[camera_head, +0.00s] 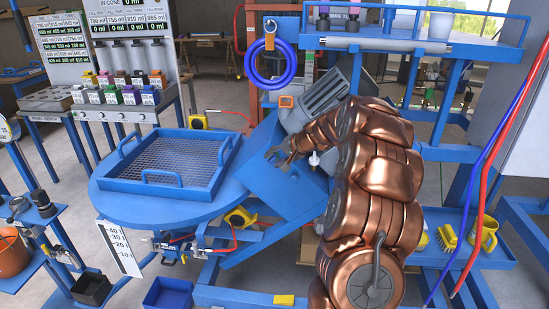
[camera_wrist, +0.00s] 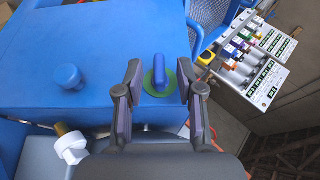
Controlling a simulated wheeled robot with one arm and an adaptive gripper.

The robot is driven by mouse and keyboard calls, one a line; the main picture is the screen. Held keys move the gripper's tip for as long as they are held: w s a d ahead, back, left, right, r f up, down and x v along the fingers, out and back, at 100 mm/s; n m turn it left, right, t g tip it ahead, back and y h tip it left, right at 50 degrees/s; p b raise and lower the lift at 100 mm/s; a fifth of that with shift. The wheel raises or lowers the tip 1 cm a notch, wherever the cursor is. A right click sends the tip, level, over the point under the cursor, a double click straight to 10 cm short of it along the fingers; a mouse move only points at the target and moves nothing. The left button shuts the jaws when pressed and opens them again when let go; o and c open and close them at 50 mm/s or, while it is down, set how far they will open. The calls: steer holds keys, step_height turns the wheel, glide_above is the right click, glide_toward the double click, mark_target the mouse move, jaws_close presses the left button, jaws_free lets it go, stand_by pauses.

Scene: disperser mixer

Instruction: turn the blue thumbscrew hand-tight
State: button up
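In the wrist view, an upright blue grip on a green disc (camera_wrist: 157,76), which looks like the blue thumbscrew, sits on the top face of a blue housing (camera_wrist: 110,35). My gripper (camera_wrist: 158,80) is open, with one finger on each side of it. A gap shows between each finger and the blue grip, so neither seems to touch. In the head view, my gripper (camera_head: 279,155) is over the blue housing (camera_head: 268,181) beside the round table. The thumbscrew cannot be made out there.
A round blue knob (camera_wrist: 68,78) stands on the same face to the left, and a white-capped brass fitting (camera_wrist: 70,146) sits lower left. A blue mesh-bottomed tray (camera_head: 170,163) lies on the round table. A grey motor (camera_head: 316,98) stands close behind my gripper.

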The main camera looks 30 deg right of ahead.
steer(key=shift+w+f, duration=0.15)
steer(key=shift+f, duration=0.05)
jaws_close()
stand_by(0.3)
